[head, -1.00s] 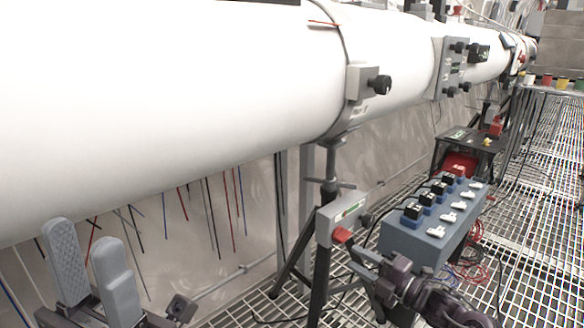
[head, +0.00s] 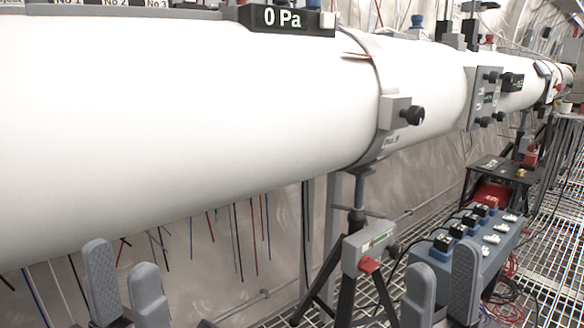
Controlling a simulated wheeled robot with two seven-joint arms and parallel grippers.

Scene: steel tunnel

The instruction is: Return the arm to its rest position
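My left gripper (head: 124,268) is at the bottom left of the head view. Its two grey ribbed fingers point up with an empty gap between them, in front of the white tube's lower edge. My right gripper (head: 442,268) is at the bottom right, with two similar fingers pointing up and nothing between them. It stands in front of the blue-grey switch box and hides part of its left side. The rest of both arms is below the picture.
A long white tube (head: 200,120) crosses the view, with a pressure display (head: 285,18) reading 0 Pa on top. A tripod stand with a grey box (head: 368,247) is between my grippers. A switch box (head: 470,240) and a dark stool (head: 500,170) stand on the grating floor.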

